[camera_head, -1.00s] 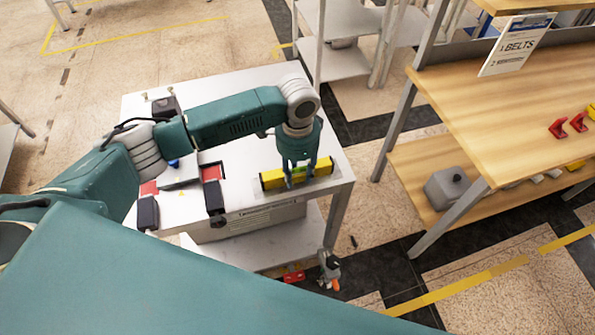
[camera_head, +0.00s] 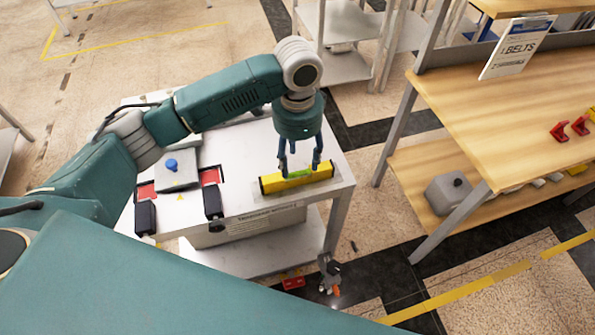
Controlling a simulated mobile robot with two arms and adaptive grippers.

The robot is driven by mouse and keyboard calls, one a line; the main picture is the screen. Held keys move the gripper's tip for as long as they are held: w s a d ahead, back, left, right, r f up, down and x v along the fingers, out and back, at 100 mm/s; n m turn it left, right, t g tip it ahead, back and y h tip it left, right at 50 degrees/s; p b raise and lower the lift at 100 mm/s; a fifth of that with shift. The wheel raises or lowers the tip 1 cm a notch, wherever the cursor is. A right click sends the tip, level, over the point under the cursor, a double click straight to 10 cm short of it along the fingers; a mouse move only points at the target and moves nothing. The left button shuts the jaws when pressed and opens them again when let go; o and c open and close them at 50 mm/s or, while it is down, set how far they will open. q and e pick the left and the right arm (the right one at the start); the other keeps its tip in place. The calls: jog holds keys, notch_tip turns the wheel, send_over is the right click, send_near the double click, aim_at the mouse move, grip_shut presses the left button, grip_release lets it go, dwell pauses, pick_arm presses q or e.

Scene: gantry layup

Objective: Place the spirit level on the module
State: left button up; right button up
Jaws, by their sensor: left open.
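The yellow spirit level (camera_head: 322,175) has dark end caps and a green vial part near its middle. I cannot tell exactly what the level rests on.
The bench top (camera_head: 240,165) also holds a grey block with a blue knob (camera_head: 171,165), red pads and black clamps. A wooden shelf unit (camera_head: 500,110) with a BELTS sign (camera_head: 517,48) stands at the right. A red object (camera_head: 293,283) lies low near the bench.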

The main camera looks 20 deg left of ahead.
aim_at(298, 174)
pick_arm(q)
jog(key=shift+r, duration=2.1)
pick_arm(e)
jog(key=shift+a+f, duration=0.2)
jog(key=shift+f, duration=0.1)
jog(key=shift+c, duration=0.5)
